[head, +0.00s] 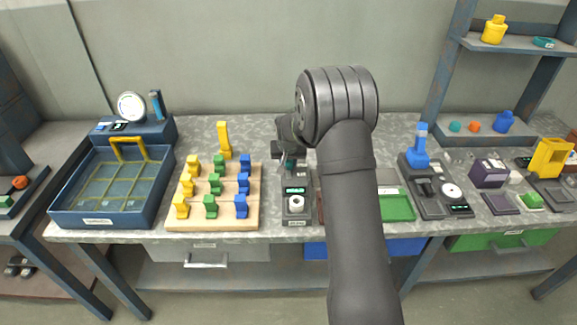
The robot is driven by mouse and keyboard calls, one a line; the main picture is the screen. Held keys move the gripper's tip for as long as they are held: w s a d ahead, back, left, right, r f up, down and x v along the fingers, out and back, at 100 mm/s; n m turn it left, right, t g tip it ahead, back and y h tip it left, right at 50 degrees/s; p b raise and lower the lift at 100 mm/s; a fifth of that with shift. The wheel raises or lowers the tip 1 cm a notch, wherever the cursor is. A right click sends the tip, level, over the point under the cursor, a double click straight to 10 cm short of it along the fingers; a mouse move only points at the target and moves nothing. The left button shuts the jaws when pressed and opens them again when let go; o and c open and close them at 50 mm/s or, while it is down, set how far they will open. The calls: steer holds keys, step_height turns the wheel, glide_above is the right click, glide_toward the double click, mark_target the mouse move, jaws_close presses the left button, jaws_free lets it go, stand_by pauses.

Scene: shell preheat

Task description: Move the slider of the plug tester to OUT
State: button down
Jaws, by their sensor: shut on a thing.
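A dark device with a lit green display (296,190) and a round white dial stands near the front middle of the bench; it appears to be the plug tester, but its label is too small to read. My gripper (290,161) is over its back end, pointing down, and is shut on a small teal piece (290,166). The piece is mostly hidden by the fingers. I cannot tell whether it is the slider's knob, and no slider position marks are legible.
Left of the device is a wooden board (214,223) with yellow, green and blue pegs. A blue basket tray (99,222) stands farther left. A green tray (399,206) lies to the right, partly behind my arm. A black station (428,203) with a blue handle stands beyond it.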

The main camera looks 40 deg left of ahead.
steer(key=shift+w+a, duration=0.7)
steer(key=shift+a, duration=0.05)
steer(key=shift+r, duration=0.1)
steer(key=c, duration=1.1)
jaws_free()
steer(key=v, duration=1.7)
steer(key=shift+r, duration=0.15)
steer(key=x, duration=1.7)
steer(key=shift+f, duration=0.25)
steer(key=shift+r, duration=0.1)
